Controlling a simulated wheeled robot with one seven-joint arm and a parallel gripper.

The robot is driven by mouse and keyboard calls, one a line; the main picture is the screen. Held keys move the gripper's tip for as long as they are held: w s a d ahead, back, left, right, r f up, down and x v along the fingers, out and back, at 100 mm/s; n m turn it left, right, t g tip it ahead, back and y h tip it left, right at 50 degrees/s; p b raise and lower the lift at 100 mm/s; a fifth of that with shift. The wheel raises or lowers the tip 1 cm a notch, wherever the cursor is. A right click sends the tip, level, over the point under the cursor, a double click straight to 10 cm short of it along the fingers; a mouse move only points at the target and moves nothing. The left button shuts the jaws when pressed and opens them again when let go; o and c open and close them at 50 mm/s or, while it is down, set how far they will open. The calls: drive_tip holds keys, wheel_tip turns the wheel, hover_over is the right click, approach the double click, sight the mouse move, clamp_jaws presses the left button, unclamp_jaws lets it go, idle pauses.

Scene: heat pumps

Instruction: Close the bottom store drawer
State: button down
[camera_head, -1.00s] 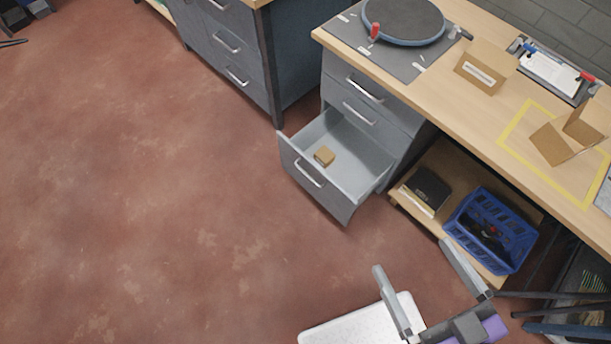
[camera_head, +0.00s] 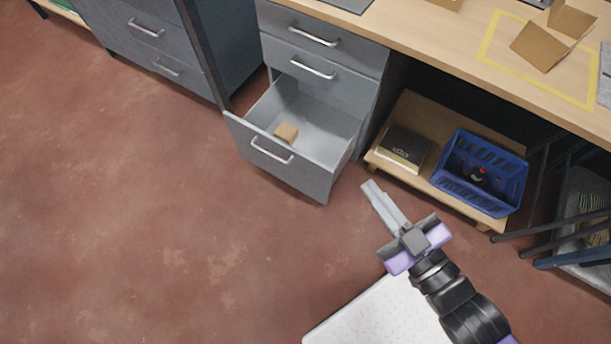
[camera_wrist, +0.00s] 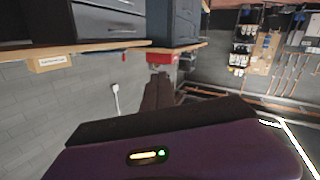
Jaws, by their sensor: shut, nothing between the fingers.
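The bottom store drawer (camera_head: 272,160) is pulled well out of the grey cabinet under the workbench in the head view. A small cardboard box (camera_head: 286,132) lies inside it. The drawer front has a silver bar handle (camera_head: 271,151). The two drawers above it (camera_head: 312,55) are closed. My gripper (camera_head: 371,187) is shut and empty, to the right of the drawer front and apart from it, with its fingers pointing up and left. The wrist view does not show the drawer; it shows a wall and upper shelving.
A low wooden shelf (camera_head: 480,211) under the bench holds a dark box (camera_head: 404,148) and a blue crate (camera_head: 483,172), close to my gripper's right. Another grey cabinet (camera_head: 160,45) stands at the upper left. The red floor in front of the drawer is clear.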

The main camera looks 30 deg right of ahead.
sight(306, 167)
drive_tip(key=w+f+n+y+b, duration=0.1)
drive_tip(key=w+f+n+b, duration=0.5)
drive_tip(key=f, duration=0.6)
drive_tip(key=w+f+n+y+b, duration=0.2)
drive_tip(key=w+f+n+b, duration=0.3)
drive_tip(key=f+b, duration=0.55)
drive_tip(key=w+f+n+y+b, duration=0.1)
drive_tip(key=w+f+n+b, duration=0.45)
drive_tip(key=f, duration=0.85)
drive_tip(key=shift+n, duration=0.75)
drive_tip(key=shift+w+d+r+b, duration=0.1)
drive_tip(key=shift+w+d+b, duration=0.35)
drive_tip(key=shift+w, duration=1.15)
drive_tip(key=shift+w+d+f+b, duration=0.1)
drive_tip(key=shift+w+d+b, duration=0.35)
drive_tip(key=shift+w, duration=1.15)
drive_tip(key=shift+w+d+r+b, duration=0.1)
drive_tip(key=shift+w+d+b, duration=0.3)
drive_tip(key=shift+w, duration=1.2)
drive_tip(key=shift+d, duration=0.1)
